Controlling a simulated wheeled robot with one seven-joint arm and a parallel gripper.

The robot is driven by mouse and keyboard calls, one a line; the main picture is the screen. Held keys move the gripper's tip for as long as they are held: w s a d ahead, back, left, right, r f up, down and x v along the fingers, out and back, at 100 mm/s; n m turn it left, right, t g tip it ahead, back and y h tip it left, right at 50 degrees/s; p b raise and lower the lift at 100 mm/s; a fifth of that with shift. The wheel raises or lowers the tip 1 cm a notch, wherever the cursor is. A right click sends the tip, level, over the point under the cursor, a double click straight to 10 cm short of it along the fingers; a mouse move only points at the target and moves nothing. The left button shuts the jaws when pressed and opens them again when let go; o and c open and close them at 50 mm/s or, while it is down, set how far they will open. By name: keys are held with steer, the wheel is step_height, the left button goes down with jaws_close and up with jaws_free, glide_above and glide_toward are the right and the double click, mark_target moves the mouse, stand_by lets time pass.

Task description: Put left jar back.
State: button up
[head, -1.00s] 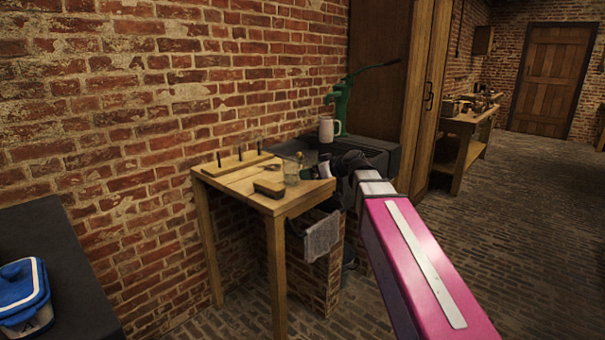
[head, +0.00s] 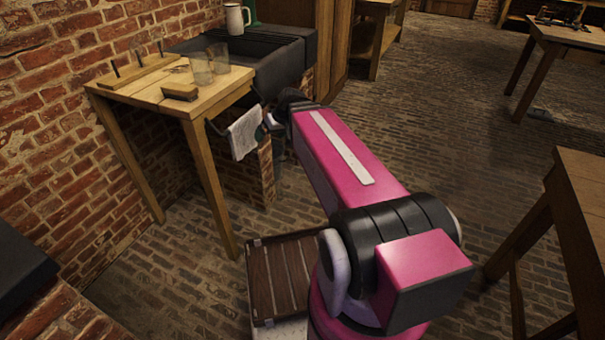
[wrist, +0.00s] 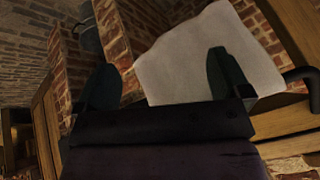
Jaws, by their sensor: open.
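Two clear glass jars stand close together on the wooden table: the left jar (head: 201,69) and a second jar (head: 219,58) just behind it to the right. A wooden strip with upright pegs (head: 148,70) lies along the table's wall side. Faint clear outlines show around its pegs, but I cannot tell whether these are jars. My gripper (wrist: 163,78) is open in the wrist view, its two dark fingers wide apart with no jar between them. A pale towel (wrist: 205,60) fills the view beyond the right finger. In the head view my gripper is below and right of the table top, partly hidden.
The wooden table (head: 135,90) also carries a brush (head: 180,92). The towel hangs on a rail at its right side. A dark sink (head: 265,60) with a white jug (head: 235,18) stands behind. A slatted crate (head: 282,277) is on the floor; another table (head: 590,200) stands right.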

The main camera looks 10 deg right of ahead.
steer(key=s+d+f+m+g+h, duration=0.3)
steer(key=s+d+f, duration=0.6)
steer(key=f, duration=0.3)
steer(key=shift+s+d+f+m+h, duration=0.15)
steer(key=shift+s+d+m+h, duration=0.15)
steer(key=shift+s+m+h, duration=0.55)
steer(key=shift+w, duration=0.15)
